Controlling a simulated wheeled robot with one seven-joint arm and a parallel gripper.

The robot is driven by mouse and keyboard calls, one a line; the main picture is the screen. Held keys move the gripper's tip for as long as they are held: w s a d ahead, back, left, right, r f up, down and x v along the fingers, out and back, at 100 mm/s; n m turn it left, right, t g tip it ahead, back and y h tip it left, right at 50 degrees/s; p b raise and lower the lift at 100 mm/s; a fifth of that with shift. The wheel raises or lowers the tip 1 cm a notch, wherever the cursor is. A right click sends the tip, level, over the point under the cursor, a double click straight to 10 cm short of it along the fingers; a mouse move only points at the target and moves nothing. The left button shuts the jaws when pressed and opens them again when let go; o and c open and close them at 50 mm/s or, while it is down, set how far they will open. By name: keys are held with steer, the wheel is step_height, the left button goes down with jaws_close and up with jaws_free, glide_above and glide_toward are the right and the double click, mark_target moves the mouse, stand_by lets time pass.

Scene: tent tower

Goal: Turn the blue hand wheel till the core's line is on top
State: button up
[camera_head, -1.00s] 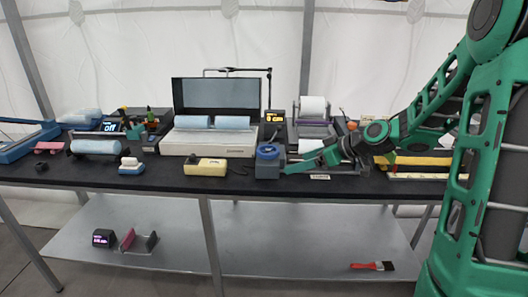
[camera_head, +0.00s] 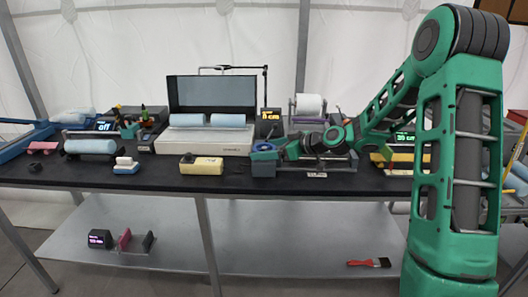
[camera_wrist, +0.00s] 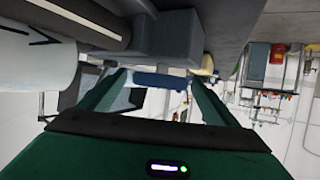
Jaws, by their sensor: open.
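The blue hand wheel (camera_head: 264,147) sits by a grey block (camera_head: 263,168) near the table's front middle. My gripper (camera_head: 284,151) is open, just right of the wheel. In the wrist view, the blue wheel (camera_wrist: 163,80) shows edge-on between and beyond the open fingertips (camera_wrist: 160,76); contact cannot be told. A white cylinder, seemingly the core (camera_wrist: 35,75), shows at the upper left with black marks on its surface. My arm hides much of the core's mount in the head view.
A pale machine with a raised lid (camera_head: 212,95) and blue rolls stands left of the wheel. A yellow box (camera_head: 202,165) lies in front of it. A white roll on a stand (camera_head: 308,104) is behind my gripper. A display (camera_head: 270,114) stands close behind the wheel.

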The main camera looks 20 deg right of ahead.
steer(key=shift+w+a+f, duration=0.25)
steer(key=shift+w+a, duration=0.1)
steer(key=shift+w, duration=0.05)
steer(key=c, duration=1)
steer(key=shift+c, duration=0.2)
